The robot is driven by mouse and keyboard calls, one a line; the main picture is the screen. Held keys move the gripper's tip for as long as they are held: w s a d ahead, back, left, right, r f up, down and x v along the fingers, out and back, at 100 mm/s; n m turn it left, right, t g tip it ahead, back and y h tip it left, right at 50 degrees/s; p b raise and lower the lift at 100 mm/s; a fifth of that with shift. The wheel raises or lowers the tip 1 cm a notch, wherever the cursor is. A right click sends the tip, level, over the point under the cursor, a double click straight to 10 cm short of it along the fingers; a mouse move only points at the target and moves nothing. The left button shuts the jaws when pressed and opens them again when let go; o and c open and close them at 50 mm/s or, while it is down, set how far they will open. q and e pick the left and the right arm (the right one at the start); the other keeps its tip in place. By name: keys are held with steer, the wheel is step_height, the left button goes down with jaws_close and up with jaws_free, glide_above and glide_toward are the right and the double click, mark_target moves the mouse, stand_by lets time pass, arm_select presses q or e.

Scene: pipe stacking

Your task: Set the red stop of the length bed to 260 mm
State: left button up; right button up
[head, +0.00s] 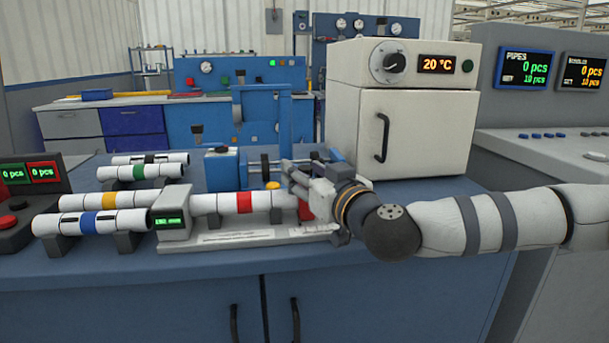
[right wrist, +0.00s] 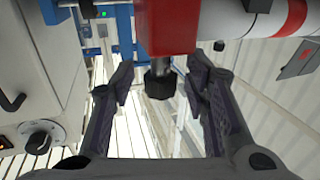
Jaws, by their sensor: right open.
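The length bed (head: 215,245) is a pale rail on the bench with a small green display (head: 168,221), too small to read. A white pipe with a red band (head: 245,203) lies along it. The red stop (head: 306,209) is near the bed's right end, partly hidden by my right gripper (head: 293,178). In the right wrist view the red stop (right wrist: 168,25) carries a dark knob (right wrist: 160,84). The knob sits between the spread fingers of my right gripper (right wrist: 162,78), with gaps on both sides. My left gripper is not in view.
White pipes with coloured bands lie on holders at the left, the blue-banded one (head: 90,223) in front. A white oven (head: 385,128) stands close behind my right arm. A blue device (head: 222,168) stands behind the bed. The bench front strip is clear.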

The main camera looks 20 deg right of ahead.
steer(key=shift+w, duration=0.15)
jaws_close()
steer(key=d+p, duration=0.1)
steer(key=d, duration=0.1)
steer(key=s+d, duration=0.1)
steer(key=d, duration=0.1)
steer(key=d+p, duration=0.1)
steer(key=d, duration=0.1)
steer(key=shift+s+d+r+p, duration=0.1)
steer(key=shift+s+r+p, duration=0.2)
steer(key=shift+s+p, duration=0.05)
steer(key=shift+d+f, duration=0.2)
steer(key=shift+d, duration=0.15)
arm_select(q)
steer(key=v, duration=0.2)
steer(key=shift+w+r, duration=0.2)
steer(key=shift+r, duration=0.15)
arm_select(e)
jaws_free()
steer(key=shift+d, duration=0.1)
steer(key=shift+s+f, duration=0.1)
